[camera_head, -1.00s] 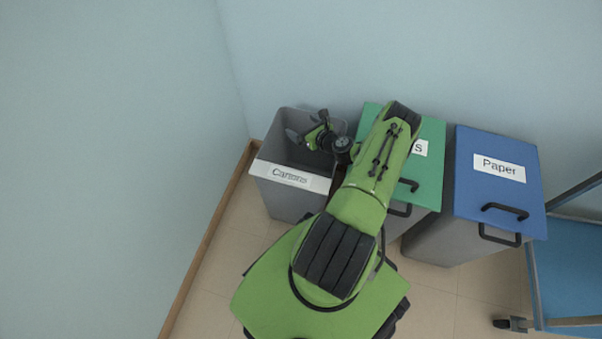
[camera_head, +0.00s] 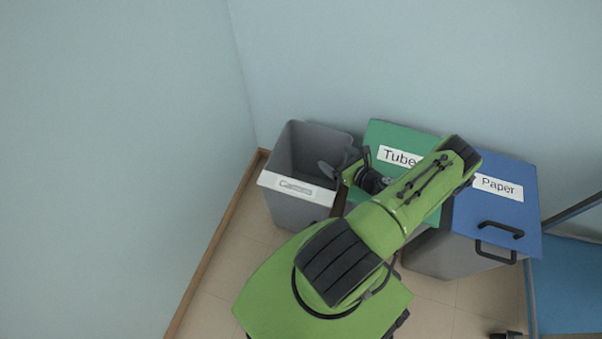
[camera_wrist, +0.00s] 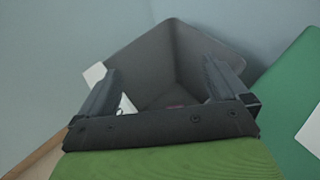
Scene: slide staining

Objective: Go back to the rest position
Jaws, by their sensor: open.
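My gripper (camera_head: 338,170) is near the right rim of the open grey bin (camera_head: 293,206) in the head view, partly hidden by my wrist. In the wrist view my gripper (camera_wrist: 160,90) has its two fingers wide apart with nothing between them, pointing toward the open bin (camera_wrist: 185,52). Something small and white (camera_wrist: 126,104) shows inside or behind the left finger, too unclear to name. My green arm bends across the front of the lidded bins.
A green-lidded bin labelled Tubes (camera_head: 385,133) stands right of the grey bin, partly behind my arm. A blue-lidded bin labelled Paper (camera_head: 515,207) is right of it. A blue cart (camera_head: 570,285) stands at far right. Walls close the left and back.

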